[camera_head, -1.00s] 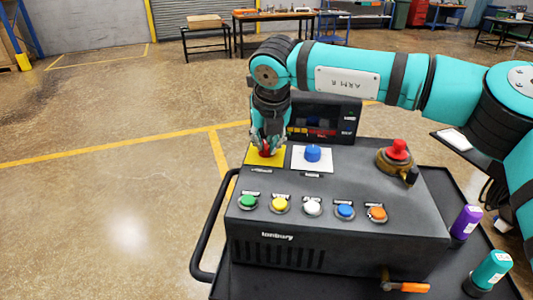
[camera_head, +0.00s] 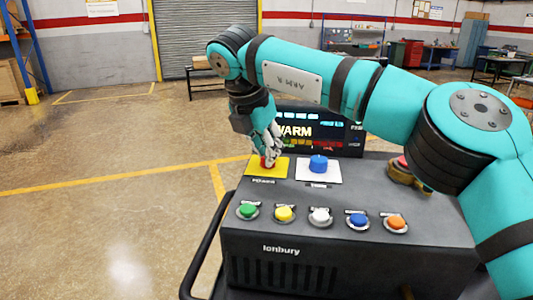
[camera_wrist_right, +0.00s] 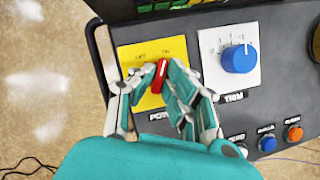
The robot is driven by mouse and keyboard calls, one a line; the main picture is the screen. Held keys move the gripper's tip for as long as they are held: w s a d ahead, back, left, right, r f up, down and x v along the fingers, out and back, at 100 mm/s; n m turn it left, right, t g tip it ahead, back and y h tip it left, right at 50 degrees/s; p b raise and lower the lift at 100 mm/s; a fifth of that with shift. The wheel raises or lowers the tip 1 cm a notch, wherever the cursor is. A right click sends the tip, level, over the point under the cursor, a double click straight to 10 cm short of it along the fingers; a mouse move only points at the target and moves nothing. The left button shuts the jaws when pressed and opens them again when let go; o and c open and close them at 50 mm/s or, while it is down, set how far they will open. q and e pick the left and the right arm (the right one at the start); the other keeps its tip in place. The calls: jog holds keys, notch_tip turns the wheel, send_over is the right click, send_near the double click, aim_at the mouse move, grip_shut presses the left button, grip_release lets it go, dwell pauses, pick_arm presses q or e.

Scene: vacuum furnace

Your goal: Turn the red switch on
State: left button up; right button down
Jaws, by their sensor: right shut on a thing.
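The red switch (camera_wrist_right: 160,76) is a small rotary handle on a yellow plate (camera_wrist_right: 172,47) marked OFF and ON. In the right wrist view its upper end leans slightly right, toward the ON mark. In the head view the switch (camera_head: 265,163) is mostly hidden by my fingers. My right gripper (camera_wrist_right: 158,84) has its fingers on both sides of the red switch and is shut on it. The gripper (camera_head: 268,157) comes down from above onto the yellow plate (camera_head: 252,171) in the head view. My left gripper is not in view.
A blue knob (camera_head: 318,164) on a white plate sits just right of the switch. A row of coloured buttons (camera_head: 320,217) lies in front. A display (camera_head: 308,128) behind reads WARM. A red button (camera_head: 402,162) at right is partly hidden by my arm.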

jog(key=shift+f+m, duration=0.15)
jog(key=shift+m, duration=0.25)
jog(key=c, duration=1.4)
grip_release()
jog(key=shift+w, duration=0.1)
jog(key=v, duration=1.2)
jog(key=shift+w+a, duration=0.1)
jog(key=shift+w, duration=0.05)
